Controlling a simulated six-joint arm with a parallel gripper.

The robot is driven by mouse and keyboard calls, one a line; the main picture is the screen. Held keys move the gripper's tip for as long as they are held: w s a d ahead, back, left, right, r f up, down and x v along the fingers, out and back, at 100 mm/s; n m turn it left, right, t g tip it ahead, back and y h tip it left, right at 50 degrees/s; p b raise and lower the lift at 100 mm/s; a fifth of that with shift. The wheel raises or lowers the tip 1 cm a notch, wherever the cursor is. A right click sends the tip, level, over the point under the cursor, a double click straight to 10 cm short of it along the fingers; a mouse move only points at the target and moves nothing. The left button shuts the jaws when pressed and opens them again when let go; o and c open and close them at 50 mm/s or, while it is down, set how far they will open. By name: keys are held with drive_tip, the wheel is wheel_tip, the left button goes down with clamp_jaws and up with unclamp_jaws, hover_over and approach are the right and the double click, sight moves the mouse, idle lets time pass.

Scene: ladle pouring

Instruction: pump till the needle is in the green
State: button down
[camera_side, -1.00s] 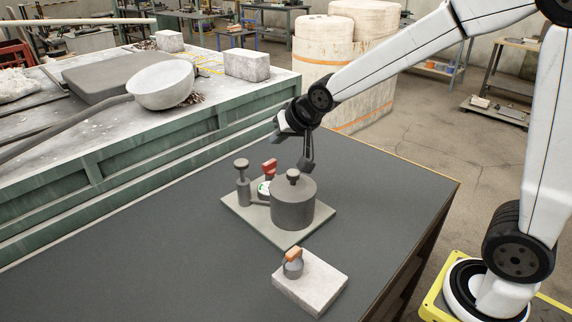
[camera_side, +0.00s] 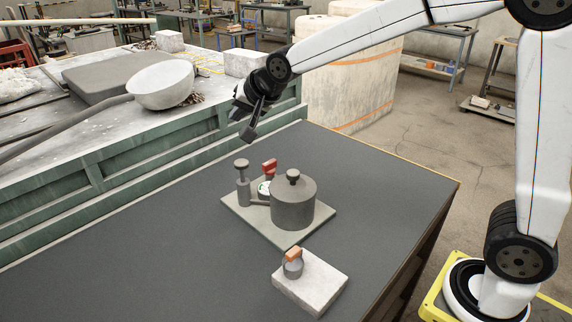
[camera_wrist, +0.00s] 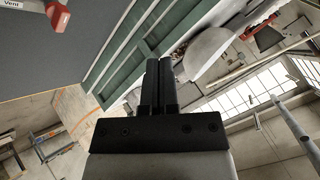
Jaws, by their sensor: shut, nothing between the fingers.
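A grey cylindrical pot (camera_side: 293,203) with a dark knob on top stands on a flat base plate (camera_side: 278,237) on the dark table. At its left on the plate stands a pump (camera_side: 243,189) with a round knob. Between them sit a small dial (camera_side: 264,187), partly hidden and too small to read, and a red handle (camera_side: 269,167). The red handle shows at the upper left of the wrist view (camera_wrist: 58,16), beside a white label reading "Vent". My gripper (camera_side: 247,135) is shut and empty, in the air above and behind the pump, touching nothing. It also shows in the wrist view (camera_wrist: 158,64).
A pale block (camera_side: 312,284) carrying a small grey piece with an orange top (camera_side: 293,262) lies in front of the plate. Behind stands a green-sided bench (camera_side: 180,165) with a white ladle bowl (camera_side: 160,86). The table's right side (camera_side: 385,195) is clear.

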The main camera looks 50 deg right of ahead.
sight(243, 163)
drive_tip(key=shift+f, duration=0.1)
drive_tip(key=shift+f, duration=4.2)
drive_tip(key=shift+r, duration=2.45)
drive_tip(key=shift+s, duration=0.1)
